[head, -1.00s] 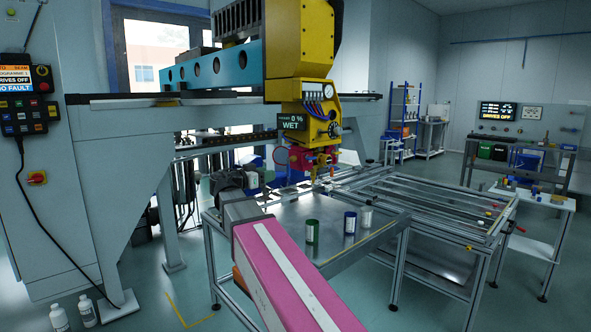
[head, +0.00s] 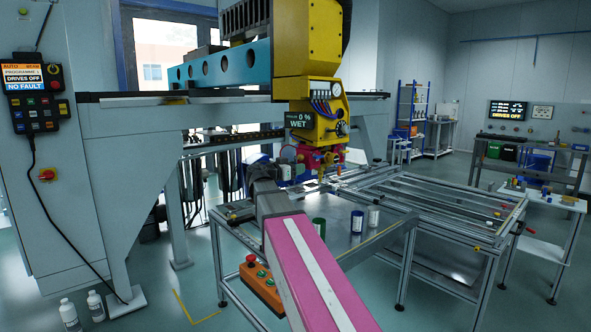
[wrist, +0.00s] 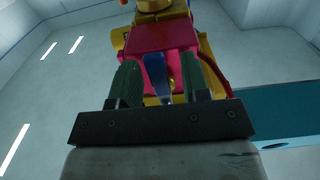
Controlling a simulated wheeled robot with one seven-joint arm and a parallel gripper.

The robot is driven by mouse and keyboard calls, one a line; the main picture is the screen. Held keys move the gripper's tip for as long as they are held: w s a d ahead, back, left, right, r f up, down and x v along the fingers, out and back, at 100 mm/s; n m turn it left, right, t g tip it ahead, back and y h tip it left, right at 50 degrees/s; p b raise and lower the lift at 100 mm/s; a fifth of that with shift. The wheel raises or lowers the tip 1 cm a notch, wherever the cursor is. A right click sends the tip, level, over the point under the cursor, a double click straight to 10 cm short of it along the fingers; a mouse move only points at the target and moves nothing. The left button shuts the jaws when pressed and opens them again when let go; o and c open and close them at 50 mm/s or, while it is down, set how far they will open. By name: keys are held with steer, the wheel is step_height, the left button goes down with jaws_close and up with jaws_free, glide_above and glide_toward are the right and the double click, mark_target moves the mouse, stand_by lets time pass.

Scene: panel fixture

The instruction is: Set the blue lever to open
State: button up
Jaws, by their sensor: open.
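The blue lever (wrist: 155,75) shows in the wrist view, hanging in front of a red-magenta block with yellow parts around it. My gripper (wrist: 157,78) is open, with one green finger on each side of the lever. I cannot tell whether either finger touches it or how deep it sits between them. In the head view the red-magenta block (head: 318,160) hangs under the yellow machine head (head: 312,108). My wrist is just left of that block, and the lever cannot be made out there.
A teal beam (wrist: 285,115) lies right of my gripper.

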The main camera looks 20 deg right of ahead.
mark_target(309, 159)
jaws_close()
steer(key=n, duration=0.3)
steer(key=s+n, duration=0.1)
steer(key=n, duration=0.2)
steer(key=s+d+r+n, duration=0.1)
steer(key=n, duration=0.2)
steer(key=shift+s, duration=0.2)
steer(key=n, duration=0.3)
steer(key=r+n, duration=0.1)
steer(key=shift+s+d+r+n, duration=0.1)
steer(key=shift+s+d+n, duration=0.05)
steer(key=shift+s+n, duration=0.2)
steer(key=shift+s+r+n, duration=0.1)
steer(key=shift+r+n, duration=0.25)
steer(key=shift+n, duration=0.75)
steer(key=shift+r+n, duration=0.3)
steer(key=shift+n, duration=0.75)
